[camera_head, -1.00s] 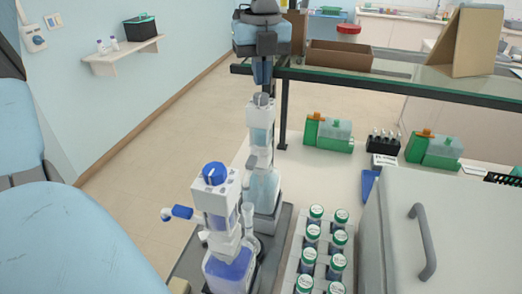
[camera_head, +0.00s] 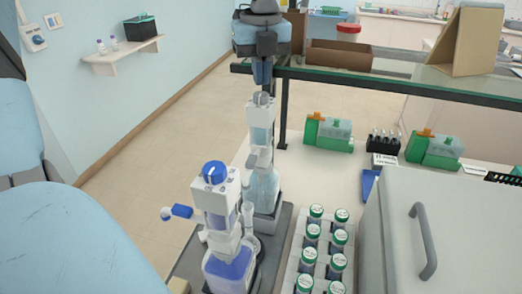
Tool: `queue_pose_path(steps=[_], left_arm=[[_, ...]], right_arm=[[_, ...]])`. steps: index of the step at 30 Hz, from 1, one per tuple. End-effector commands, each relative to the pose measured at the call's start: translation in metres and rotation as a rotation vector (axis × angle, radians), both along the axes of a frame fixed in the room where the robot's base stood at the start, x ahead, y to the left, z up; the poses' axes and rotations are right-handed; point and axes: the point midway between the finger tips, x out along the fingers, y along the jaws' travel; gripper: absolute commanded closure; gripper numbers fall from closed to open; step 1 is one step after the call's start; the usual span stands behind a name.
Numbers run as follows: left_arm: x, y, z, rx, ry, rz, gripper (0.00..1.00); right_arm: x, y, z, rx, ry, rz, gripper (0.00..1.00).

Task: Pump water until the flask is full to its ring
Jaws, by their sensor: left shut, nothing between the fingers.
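A bottle-top pump with a white head (camera_head: 261,112) and a clear bottle (camera_head: 264,186) stands at the back of a grey tray (camera_head: 185,262). My left gripper (camera_head: 262,82) points down, shut and empty, just above this pump's top; I cannot tell whether it touches. A small clear glass flask (camera_head: 249,219) stands between this pump and a nearer one, partly hidden by the nearer pump. Its ring and water level are too small to make out. The nearer pump (camera_head: 216,196) has a blue knob, a blue-tipped spout and a bottle of bluish liquid. My right gripper is not in view.
A rack of green-capped jars (camera_head: 311,233) stands right of the tray, beside a grey box with a handle (camera_head: 425,240). Green-and-orange containers (camera_head: 328,132) stand further back. A glass-topped table (camera_head: 400,82) lies beyond.

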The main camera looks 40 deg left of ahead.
Motion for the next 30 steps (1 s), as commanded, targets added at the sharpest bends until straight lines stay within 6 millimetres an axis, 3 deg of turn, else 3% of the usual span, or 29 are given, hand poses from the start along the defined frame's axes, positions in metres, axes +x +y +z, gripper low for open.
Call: queue_pose_path(steps=[30], left_arm=[[0.000,0.000,-0.039,0.001,0.001,0.000,1.00]], right_arm=[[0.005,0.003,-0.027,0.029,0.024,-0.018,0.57]])
